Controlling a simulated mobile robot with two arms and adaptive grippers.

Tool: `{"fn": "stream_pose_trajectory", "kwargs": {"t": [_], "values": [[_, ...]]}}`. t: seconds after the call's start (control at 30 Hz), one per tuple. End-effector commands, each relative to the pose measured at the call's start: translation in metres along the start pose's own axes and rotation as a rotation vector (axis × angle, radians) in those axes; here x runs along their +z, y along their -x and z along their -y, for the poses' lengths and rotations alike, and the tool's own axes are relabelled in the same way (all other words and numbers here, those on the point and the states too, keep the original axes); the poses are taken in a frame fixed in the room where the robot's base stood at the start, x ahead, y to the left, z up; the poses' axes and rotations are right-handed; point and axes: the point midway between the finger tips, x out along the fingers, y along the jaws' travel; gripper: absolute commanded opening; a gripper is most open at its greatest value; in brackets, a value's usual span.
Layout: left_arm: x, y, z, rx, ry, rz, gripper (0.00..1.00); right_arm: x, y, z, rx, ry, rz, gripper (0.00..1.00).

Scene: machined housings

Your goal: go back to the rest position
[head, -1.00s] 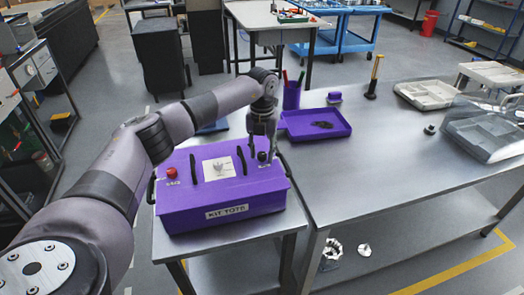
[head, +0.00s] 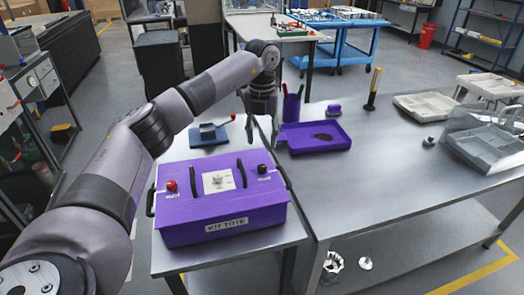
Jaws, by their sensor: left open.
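My left gripper (head: 262,132) is open and empty. It points down above the back right part of the purple kit tote, apart from it. The purple box labelled "KIT TOTE" (head: 228,208) stands closed on the small metal table at the front. Its top carries a red knob (head: 171,186) at left, a black knob (head: 262,169) at right, two black handles and a white label with a small grey part picture (head: 219,181). My right gripper is not in view.
Behind the tote lies a blue fixture with a red-tipped lever (head: 208,133). A purple tray (head: 316,147) with a dark item, a purple pen cup (head: 292,108) and grey divided trays (head: 425,105) sit on the long bench. The bench's front right surface (head: 370,185) is clear.

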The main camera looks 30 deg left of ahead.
Motion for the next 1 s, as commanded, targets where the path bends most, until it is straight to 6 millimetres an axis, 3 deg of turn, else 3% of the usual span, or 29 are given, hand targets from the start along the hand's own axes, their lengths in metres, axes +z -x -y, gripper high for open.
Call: {"fn": "stream_pose_trajectory", "kwargs": {"t": [0.2, 0.77, 0.87, 0.97, 1.0], "values": [[0.000, 0.018, 0.000, 0.001, 0.000, -0.001, 0.44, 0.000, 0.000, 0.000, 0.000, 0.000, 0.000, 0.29], [0.000, 0.018, 0.002, -0.003, -0.004, -0.001, 0.44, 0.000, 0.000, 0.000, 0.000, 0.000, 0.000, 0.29], [-0.003, 0.008, 0.018, -0.042, -0.040, 0.002, 0.44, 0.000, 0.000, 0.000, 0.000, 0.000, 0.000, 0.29], [-0.012, -0.013, 0.061, -0.155, -0.122, 0.007, 0.44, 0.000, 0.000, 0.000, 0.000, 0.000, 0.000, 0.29], [-0.018, -0.023, 0.084, -0.223, -0.162, 0.010, 0.44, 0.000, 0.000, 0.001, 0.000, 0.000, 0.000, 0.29]]}}
